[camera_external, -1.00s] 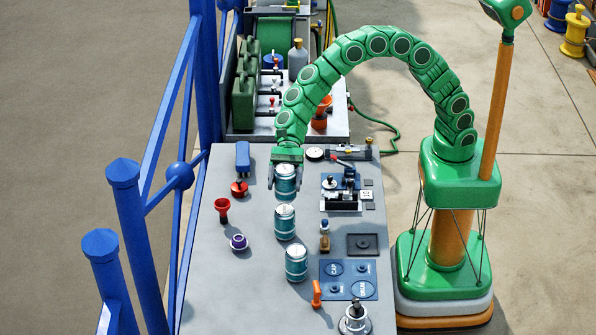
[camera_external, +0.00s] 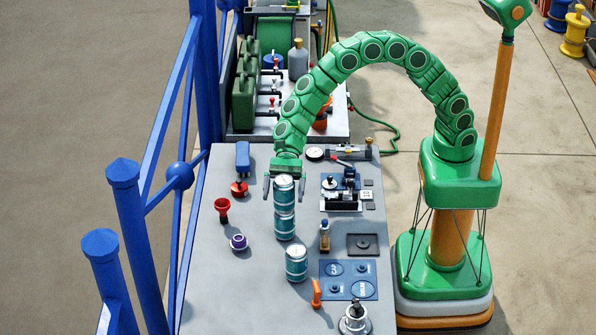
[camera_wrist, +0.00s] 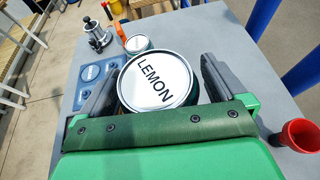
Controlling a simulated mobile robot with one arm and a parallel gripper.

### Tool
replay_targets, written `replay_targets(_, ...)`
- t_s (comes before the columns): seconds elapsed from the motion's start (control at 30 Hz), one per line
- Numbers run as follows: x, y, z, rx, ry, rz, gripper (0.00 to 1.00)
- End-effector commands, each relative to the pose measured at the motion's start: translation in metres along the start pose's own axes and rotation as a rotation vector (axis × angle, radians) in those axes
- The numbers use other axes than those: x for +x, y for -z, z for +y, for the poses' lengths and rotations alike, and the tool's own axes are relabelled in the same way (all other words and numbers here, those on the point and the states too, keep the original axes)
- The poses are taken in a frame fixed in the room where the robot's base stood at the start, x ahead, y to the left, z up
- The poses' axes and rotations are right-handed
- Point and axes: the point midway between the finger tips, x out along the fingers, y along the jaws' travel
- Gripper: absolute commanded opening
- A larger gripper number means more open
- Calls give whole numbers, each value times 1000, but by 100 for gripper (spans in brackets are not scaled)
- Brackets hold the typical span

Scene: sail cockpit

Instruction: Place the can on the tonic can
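A teal and silver can (camera_external: 284,197) stands upright, apparently directly on top of another teal can (camera_external: 284,227). In the wrist view its white lid (camera_wrist: 157,80) reads LEMON. The lower can's lid is hidden, and I cannot read its label. My gripper (camera_external: 285,186) is open behind the upper can, its fingers on either side with small gaps. The open fingers (camera_wrist: 160,88) also show around the can in the wrist view. A third teal can (camera_external: 296,264) stands on the table nearer the camera; it also shows in the wrist view (camera_wrist: 138,43).
On the grey table (camera_external: 215,300) are a red funnel-like cup (camera_external: 222,209), a purple ring-shaped item (camera_external: 238,242), a small bottle (camera_external: 324,237), a blue panel (camera_external: 350,279), an orange item (camera_external: 316,294) and a metal pot (camera_external: 355,319). A blue railing (camera_external: 180,175) runs along the left.

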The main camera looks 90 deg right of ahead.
Motion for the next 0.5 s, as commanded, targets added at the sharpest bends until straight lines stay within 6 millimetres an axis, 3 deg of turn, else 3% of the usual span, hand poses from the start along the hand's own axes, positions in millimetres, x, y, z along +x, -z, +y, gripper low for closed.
replay_targets(0.37,-2,-2,0,1,1,0,99)
replay_targets(0.5,-17,-3,-1,1,2,-1,99)
